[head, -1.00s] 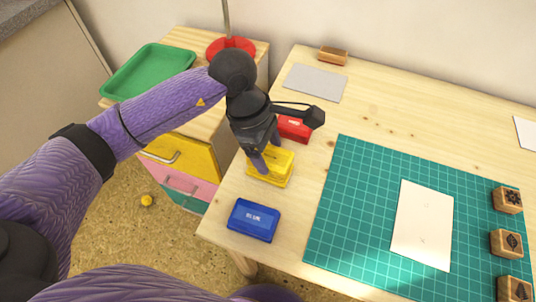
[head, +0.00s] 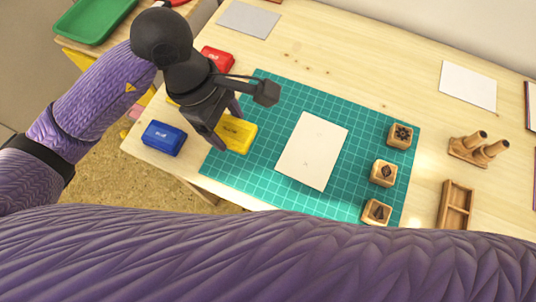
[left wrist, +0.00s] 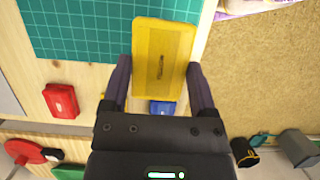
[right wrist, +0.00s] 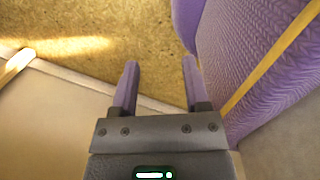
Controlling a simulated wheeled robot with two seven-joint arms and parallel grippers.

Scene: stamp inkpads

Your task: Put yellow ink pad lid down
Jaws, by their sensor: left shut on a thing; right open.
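My left gripper (head: 229,126) is shut on the yellow ink pad lid (head: 238,136). In the head view the lid shows over the left edge of the green cutting mat (head: 265,178); I cannot tell the gap beneath it. A sliver of yellow (head: 172,101) shows behind the gripper, probably the pad's base, mostly hidden. My right gripper (right wrist: 160,65) is open and empty over the floor, away from the table.
The blue ink pad (head: 163,138) is at the table's left edge and the red one (head: 217,60) stands farther back. White paper (head: 312,151) lies on the mat. Several wooden stamps (head: 383,173) stand along its right side. A green tray (head: 95,18) is at the far left.

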